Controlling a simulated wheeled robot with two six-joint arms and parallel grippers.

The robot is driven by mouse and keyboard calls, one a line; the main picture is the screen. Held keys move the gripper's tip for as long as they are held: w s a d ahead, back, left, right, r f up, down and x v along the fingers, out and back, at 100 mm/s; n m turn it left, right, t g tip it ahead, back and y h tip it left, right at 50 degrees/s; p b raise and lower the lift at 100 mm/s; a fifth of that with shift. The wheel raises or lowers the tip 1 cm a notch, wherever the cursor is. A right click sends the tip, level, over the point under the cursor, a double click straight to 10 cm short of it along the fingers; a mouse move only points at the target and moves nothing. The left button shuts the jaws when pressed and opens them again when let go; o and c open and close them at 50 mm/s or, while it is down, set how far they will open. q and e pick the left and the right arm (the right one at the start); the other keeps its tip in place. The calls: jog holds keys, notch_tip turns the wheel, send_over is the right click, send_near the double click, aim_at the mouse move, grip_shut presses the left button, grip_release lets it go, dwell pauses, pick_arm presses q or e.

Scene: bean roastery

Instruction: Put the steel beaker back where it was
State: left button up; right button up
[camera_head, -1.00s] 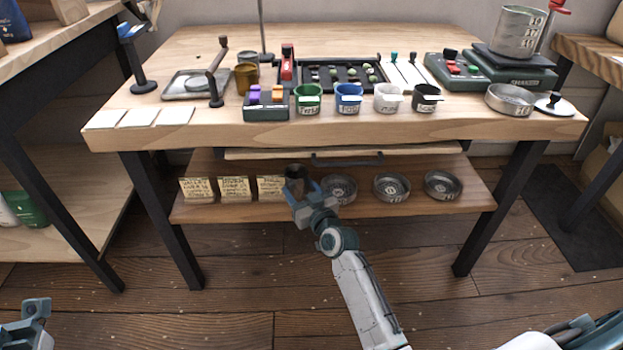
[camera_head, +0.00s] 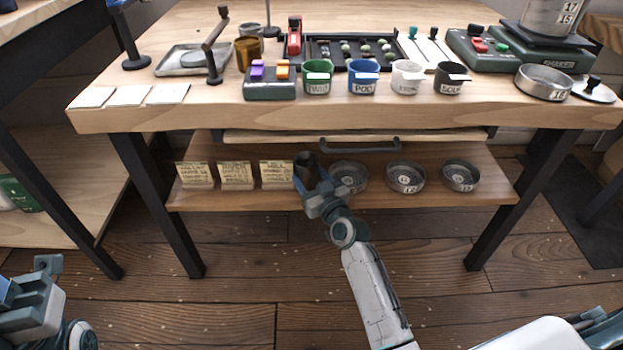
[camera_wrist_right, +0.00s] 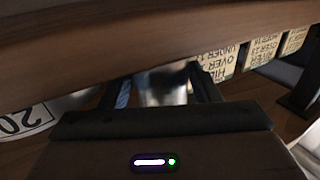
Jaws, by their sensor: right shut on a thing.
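My right gripper (camera_head: 312,183) is shut on the steel beaker (camera_head: 304,161), a small cup that looks dark in the head view. It is at the front of the lower shelf (camera_head: 240,202), between the paper cards and the round sieves. In the right wrist view the beaker (camera_wrist_right: 163,88) shows blurred and silvery between the two fingers, partly hidden by the gripper body. I cannot tell whether its base touches the shelf. My left gripper (camera_head: 30,290) is at the bottom left corner, away from the table; its jaw opening is unclear.
Above the shelf are a drawer handle (camera_head: 360,148) and the table's front edge (camera_head: 350,116). Several written cards (camera_head: 236,175) stand left of the beaker; steel sieves (camera_head: 405,176) lie to the right. Coloured cups (camera_head: 317,78) and a sieve shaker (camera_head: 530,55) stand on the tabletop.

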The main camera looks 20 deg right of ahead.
jog(key=o, duration=1)
jog(key=shift+f, duration=0.15)
jog(key=shift+o, duration=0.6)
jog(key=shift+r, duration=0.25)
jog(key=s+d, duration=0.2)
jog(key=s, duration=1)
jog(key=shift+p, duration=0.4)
jog(key=shift+w+f, duration=0.1)
